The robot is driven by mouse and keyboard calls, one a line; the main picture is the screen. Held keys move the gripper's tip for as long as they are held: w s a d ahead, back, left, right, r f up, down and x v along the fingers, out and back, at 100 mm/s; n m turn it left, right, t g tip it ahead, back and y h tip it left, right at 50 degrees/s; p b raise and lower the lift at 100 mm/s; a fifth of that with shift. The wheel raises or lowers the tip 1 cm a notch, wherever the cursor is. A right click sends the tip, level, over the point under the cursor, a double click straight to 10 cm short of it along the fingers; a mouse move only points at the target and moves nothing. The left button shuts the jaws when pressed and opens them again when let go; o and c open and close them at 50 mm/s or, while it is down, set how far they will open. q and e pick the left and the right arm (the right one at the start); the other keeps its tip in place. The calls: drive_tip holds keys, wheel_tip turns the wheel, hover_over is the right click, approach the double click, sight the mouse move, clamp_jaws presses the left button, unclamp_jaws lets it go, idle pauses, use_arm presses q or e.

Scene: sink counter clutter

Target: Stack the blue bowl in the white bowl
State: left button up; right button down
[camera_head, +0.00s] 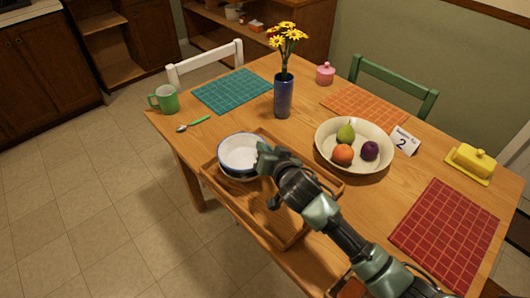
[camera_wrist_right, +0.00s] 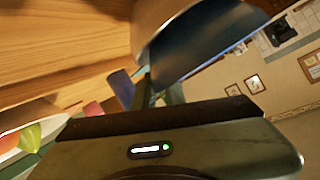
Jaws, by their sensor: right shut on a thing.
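A bowl with a white inside and a blue rim (camera_head: 238,152) is at the left end of the wooden tray. My right gripper (camera_head: 263,154) is shut on its right edge. In the right wrist view the dark blue side of this blue bowl (camera_wrist_right: 205,42) is close in front of the fingers. A second rim seems to show just under it in the head view, but I cannot tell the white bowl apart there, nor whether the two touch. My left gripper is not in view.
The wooden tray (camera_head: 232,203) lies at the table's near edge. A cream fruit bowl (camera_head: 328,165) stands right of the gripper, with a blue vase (camera_head: 284,96) behind. A green mug (camera_head: 166,99) and a spoon (camera_head: 194,124) are at the left.

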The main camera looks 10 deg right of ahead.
drive_tip(key=shift+f, duration=0.7)
drive_tip(key=shift+f, duration=0.1)
drive_tip(key=c, duration=1.5)
unclamp_jaws()
drive_tip(key=shift+s+f, duration=0.1)
drive_tip(key=v, duration=1.2)
drive_tip(key=shift+r, duration=0.3)
